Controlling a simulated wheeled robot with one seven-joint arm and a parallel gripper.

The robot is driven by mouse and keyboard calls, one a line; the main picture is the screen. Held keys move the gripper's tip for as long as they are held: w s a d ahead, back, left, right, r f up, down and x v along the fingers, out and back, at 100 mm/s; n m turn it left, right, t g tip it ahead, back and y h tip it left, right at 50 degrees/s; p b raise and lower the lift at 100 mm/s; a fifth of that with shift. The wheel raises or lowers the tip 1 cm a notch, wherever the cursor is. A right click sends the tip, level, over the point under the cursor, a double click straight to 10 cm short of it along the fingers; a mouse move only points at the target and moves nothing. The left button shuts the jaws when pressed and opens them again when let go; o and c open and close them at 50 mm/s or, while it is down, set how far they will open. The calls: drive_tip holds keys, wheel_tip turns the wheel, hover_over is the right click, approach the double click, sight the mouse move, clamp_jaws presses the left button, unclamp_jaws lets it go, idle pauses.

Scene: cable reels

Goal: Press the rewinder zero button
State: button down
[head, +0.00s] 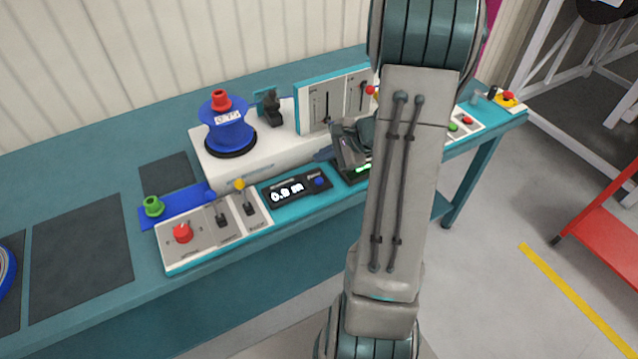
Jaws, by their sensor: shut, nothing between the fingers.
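The rewinder's counter display (287,193) is a dark panel on the front of the teal bench and reads what looks like 0.0 m. A small blue button (318,181) sits at its right end, with a label too small to read. My gripper (322,156) is shut and empty. It shows just above and slightly right of the blue button, its fingers pointing left; I cannot tell the gap in depth. My arm hides part of the bench right of the gripper.
A blue reel (229,127) with a red knob stands on the white housing behind the display. A control panel (208,232) with a red knob and levers is at left. A slider panel (318,108) rises behind the gripper. A green knob (153,206) sits far left.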

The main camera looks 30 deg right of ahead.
drive_tip(key=b, duration=0.3)
hover_over(319, 181)
drive_tip(key=d, duration=0.1)
wheel_tip(319, 181, down, 4)
drive_tip(key=shift+s+f, duration=0.15)
drive_tip(key=shift+f, duration=0.05)
drive_tip(key=shift+f+b, duration=0.35)
drive_tip(key=shift+f, duration=0.05)
drive_tip(key=shift+f, duration=0.1)
idle(1.1)
drive_tip(key=shift+f+b, duration=0.35)
drive_tip(key=shift+b, duration=0.3)
drive_tip(key=shift+f+b, duration=0.45)
drive_tip(key=shift+b, duration=0.05)
idle(0.4)
drive_tip(key=shift+r, duration=0.1)
drive_tip(key=shift+r+p, duration=0.5)
drive_tip(key=shift+r, duration=0.3)
